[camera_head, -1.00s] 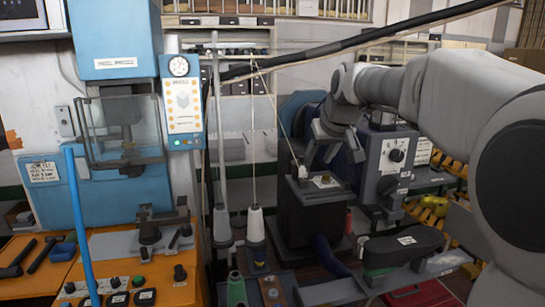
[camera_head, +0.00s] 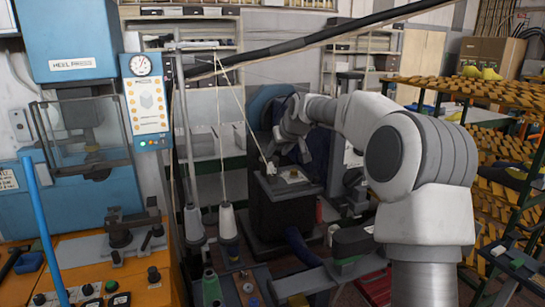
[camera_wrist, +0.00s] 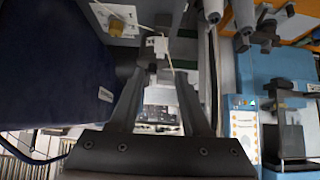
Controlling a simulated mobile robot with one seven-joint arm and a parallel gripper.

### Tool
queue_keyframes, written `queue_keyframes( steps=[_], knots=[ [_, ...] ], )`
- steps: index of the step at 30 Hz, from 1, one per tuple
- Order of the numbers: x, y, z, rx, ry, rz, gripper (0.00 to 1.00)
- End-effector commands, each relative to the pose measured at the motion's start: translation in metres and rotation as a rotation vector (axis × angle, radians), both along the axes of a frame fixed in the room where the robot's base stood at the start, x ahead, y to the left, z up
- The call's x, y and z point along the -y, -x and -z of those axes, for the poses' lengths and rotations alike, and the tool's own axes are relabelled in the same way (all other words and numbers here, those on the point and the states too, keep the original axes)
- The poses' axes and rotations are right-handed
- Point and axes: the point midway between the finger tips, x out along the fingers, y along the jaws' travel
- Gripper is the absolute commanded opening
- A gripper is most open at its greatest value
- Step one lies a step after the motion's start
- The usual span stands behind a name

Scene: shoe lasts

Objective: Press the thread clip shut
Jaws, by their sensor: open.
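The thread clip (camera_head: 270,168) is a small white piece on top of a dark pedestal (camera_head: 318,187), with a pale thread running up from it. In the wrist view the white clip (camera_wrist: 157,45) lies just beyond the fingertips, with thread on it. My gripper (camera_head: 285,150) is close above and beside the clip in the head view. In the wrist view my gripper (camera_wrist: 165,70) is open, its two dark fingers apart with nothing clearly between them. Whether a finger touches the clip, and whether the clip is open, I cannot tell.
White thread cones (camera_head: 228,221) stand left of the pedestal under the thread stand. A blue heel press (camera_head: 95,40) is at the left. A long dark bar (camera_head: 300,42) crosses overhead. Racks (camera_head: 500,130) of yellowish shoe lasts fill the right.

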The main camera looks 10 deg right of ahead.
Motion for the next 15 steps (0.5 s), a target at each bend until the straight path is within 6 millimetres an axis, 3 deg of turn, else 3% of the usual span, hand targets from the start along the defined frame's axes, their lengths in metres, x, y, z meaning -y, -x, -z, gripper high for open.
queue_keyframes(
  steps=[6,15],
  knots=[
    [-0.006,-0.027,0.027,-0.003,0.000,-0.001,0.47],
    [-0.009,-0.043,0.044,0.000,0.001,0.000,0.47]
  ],
)
